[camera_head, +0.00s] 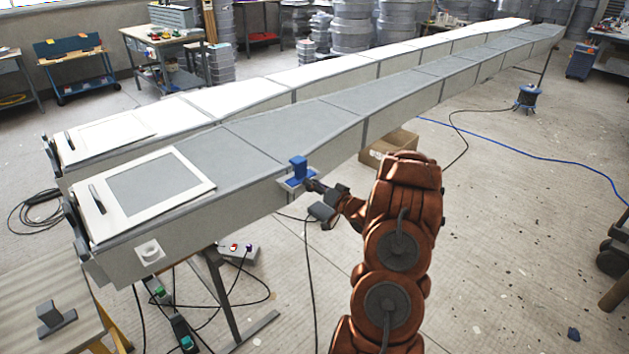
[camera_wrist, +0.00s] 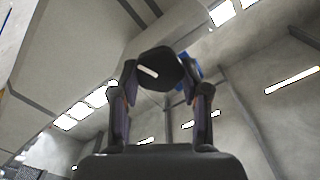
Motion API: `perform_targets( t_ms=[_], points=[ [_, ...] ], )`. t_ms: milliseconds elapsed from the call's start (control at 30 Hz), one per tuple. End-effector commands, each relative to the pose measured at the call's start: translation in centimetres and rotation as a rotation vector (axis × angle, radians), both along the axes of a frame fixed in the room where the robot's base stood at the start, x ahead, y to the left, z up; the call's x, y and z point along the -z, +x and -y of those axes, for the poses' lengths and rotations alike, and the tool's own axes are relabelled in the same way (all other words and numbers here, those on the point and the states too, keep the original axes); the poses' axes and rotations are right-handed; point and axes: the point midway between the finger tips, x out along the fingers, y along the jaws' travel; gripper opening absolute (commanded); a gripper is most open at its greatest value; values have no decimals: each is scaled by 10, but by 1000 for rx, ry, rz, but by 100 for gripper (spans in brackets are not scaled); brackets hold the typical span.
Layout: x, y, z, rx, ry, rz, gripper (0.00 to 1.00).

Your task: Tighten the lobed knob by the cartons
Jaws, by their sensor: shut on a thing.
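The lobed knob (camera_wrist: 158,68) is black with a pale streak on its face, and shows in the middle of the wrist view. My gripper (camera_wrist: 164,76) has one finger on each side of it and is shut on it. In the head view my gripper (camera_head: 318,190) is at the near side wall of the grey mould (camera_head: 300,125), just below a blue clamp-like part (camera_head: 298,173). The knob is too small and covered there to make out clearly. A brown carton (camera_head: 396,143) stands on the floor behind my arm.
A white mould (camera_head: 240,96) runs alongside the grey one. A cable hangs below my gripper, and a control box (camera_head: 238,254) sits on the floor under the mould. A wooden table (camera_head: 45,292) is at lower left. The floor at right is mostly open, crossed by a blue hose (camera_head: 520,152).

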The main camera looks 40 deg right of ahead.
Motion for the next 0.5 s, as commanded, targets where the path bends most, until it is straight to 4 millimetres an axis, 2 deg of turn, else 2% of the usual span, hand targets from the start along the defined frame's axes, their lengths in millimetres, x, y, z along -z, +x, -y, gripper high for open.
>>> perform_targets(
  t_ms=[200,500],
  points=[
    [0,1,-1,-3,84,-1,11],
    [1,0,-1,-3,119,1,11]
  ],
)
